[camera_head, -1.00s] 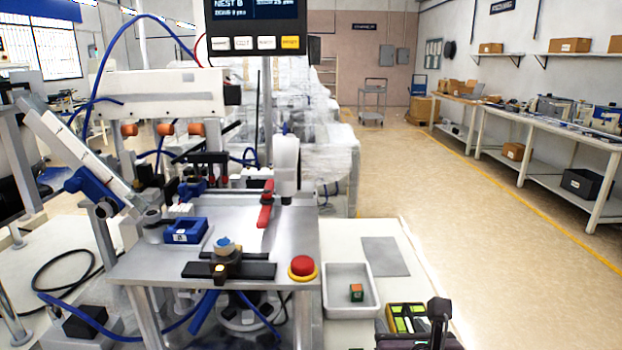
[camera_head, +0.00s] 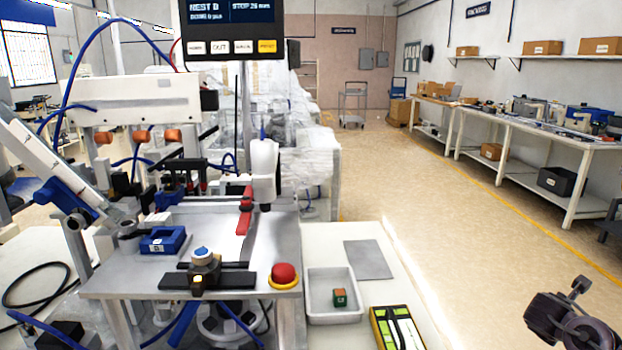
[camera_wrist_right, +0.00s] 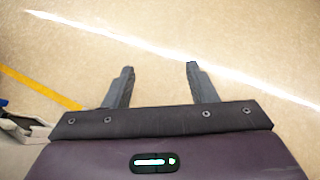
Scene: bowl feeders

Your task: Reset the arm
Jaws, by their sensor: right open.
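My right gripper (camera_head: 580,290) is at the lower right of the head view, over the floor and clear of the bench. In the right wrist view its two fingers (camera_wrist_right: 160,85) stand apart with only floor between them, so it is open and empty. My left gripper is not in view.
A white tray (camera_head: 316,308) with a small green and brown cube (camera_head: 340,297) stands beside the machine table (camera_head: 225,230). A black and yellow case with green strips (camera_head: 398,327) lies right of it. A red button (camera_head: 284,273) sits on the table corner. Floor (camera_head: 470,240) at right is open.

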